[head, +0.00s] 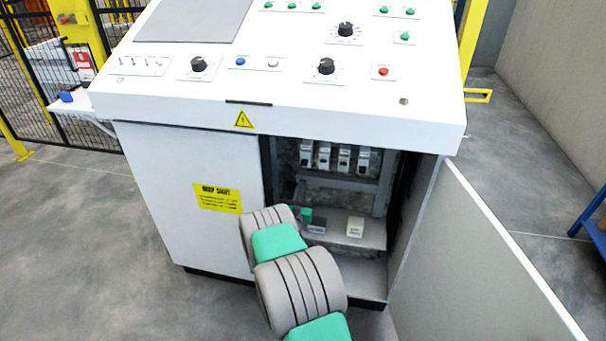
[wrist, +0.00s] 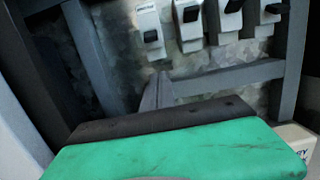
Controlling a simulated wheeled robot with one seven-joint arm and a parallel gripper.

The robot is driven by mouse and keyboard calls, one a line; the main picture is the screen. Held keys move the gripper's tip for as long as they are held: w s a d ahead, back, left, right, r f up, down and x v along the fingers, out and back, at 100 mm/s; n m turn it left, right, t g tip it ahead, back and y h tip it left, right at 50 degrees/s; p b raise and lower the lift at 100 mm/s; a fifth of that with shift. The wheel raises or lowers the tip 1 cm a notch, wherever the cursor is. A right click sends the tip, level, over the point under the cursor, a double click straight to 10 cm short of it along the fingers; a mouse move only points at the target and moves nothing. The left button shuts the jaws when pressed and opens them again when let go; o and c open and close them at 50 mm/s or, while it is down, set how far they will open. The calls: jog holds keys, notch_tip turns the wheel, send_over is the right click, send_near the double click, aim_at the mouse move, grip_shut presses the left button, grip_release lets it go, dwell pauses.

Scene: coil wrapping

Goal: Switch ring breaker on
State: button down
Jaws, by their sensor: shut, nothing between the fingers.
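A row of several white breakers (head: 335,157) is mounted at the back of the open cabinet, below the control panel. In the wrist view the leftmost breaker (wrist: 149,32) has a small dark lever low on its face. The breaker to its right (wrist: 191,28) and the others have larger dark levers. The labels are too small to read, so I cannot tell which is the ring breaker. My gripper (head: 306,215) is inside the cabinet opening, below and apart from the breakers. It is shut and empty; its green and dark body (wrist: 170,145) fills the lower wrist view.
A dark frame bar (wrist: 225,78) runs below the breakers. Two small labelled blocks, one grey (head: 317,226) and one cream (head: 355,227), are on the cabinet's lower shelf. The open cabinet door (head: 490,260) stands at the right. The white console (head: 290,95) overhangs the opening.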

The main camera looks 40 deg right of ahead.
aim_at(304, 163)
jog(key=r, duration=0.1)
jog(key=w+d+r, duration=0.1)
jog(key=r, duration=0.2)
jog(key=shift+w+d+r, duration=0.1)
jog(key=shift+w+d, duration=0.1)
jog(key=shift+d, duration=0.2)
jog(key=shift+a+r+p, duration=0.1)
jog(key=shift+p, duration=0.3)
